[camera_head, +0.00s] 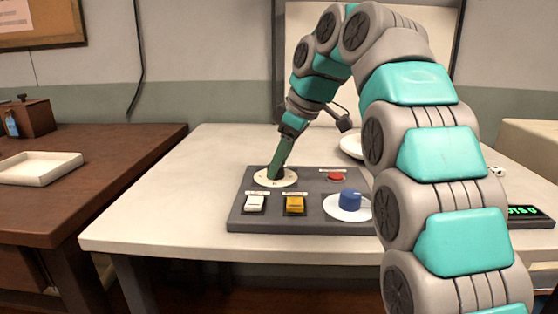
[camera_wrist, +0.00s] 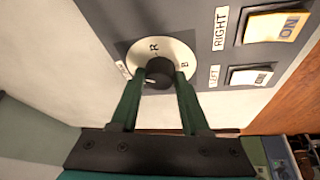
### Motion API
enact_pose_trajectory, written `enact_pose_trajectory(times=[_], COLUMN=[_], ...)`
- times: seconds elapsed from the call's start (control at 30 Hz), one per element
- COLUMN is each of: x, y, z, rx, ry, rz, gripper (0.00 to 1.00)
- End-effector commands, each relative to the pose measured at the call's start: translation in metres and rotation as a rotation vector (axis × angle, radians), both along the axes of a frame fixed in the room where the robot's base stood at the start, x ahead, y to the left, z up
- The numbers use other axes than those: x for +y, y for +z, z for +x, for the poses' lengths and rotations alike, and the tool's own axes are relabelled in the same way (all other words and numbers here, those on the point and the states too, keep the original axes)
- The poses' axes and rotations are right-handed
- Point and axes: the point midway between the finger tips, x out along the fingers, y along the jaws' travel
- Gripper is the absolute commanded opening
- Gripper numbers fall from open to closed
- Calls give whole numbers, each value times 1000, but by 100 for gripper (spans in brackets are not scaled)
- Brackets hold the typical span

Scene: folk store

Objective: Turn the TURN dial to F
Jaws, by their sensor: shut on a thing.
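A cream dial disc (camera_head: 262,181) with a dark knob sits at the back left of the grey panel (camera_head: 330,218). In the wrist view the disc (camera_wrist: 172,48) shows the letters R and B around the black knob (camera_wrist: 160,66); its other marks are hidden or too small to read. My gripper (camera_head: 277,172) reaches down to the dial. In the wrist view its green fingers (camera_wrist: 160,75) are closed on the black knob, one on each side. A small light mark shows on the knob's left side, but I cannot tell clearly where it points.
The panel also holds a white switch (camera_head: 255,203), a yellow switch (camera_head: 295,205), a red button (camera_head: 336,177) and a blue knob (camera_head: 350,199). A plate (camera_head: 351,146) lies behind. The white table (camera_head: 160,205) is clear to the left.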

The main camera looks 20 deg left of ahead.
Motion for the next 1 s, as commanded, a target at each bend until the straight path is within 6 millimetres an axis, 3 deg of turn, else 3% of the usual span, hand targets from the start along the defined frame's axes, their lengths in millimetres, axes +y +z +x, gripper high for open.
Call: enact_pose_trajectory(times=[0.27,0.3,0.53,0.83,1.0], x=[0,0,0,0,-3], y=[0,0,0,1,8], z=[0,0,0,-1,-12], rx=[0,0,0,0,-1], ry=[0,0,-1,-1,-1], rz=[0,0,0,0,0], gripper=[0,49,75,76,76])
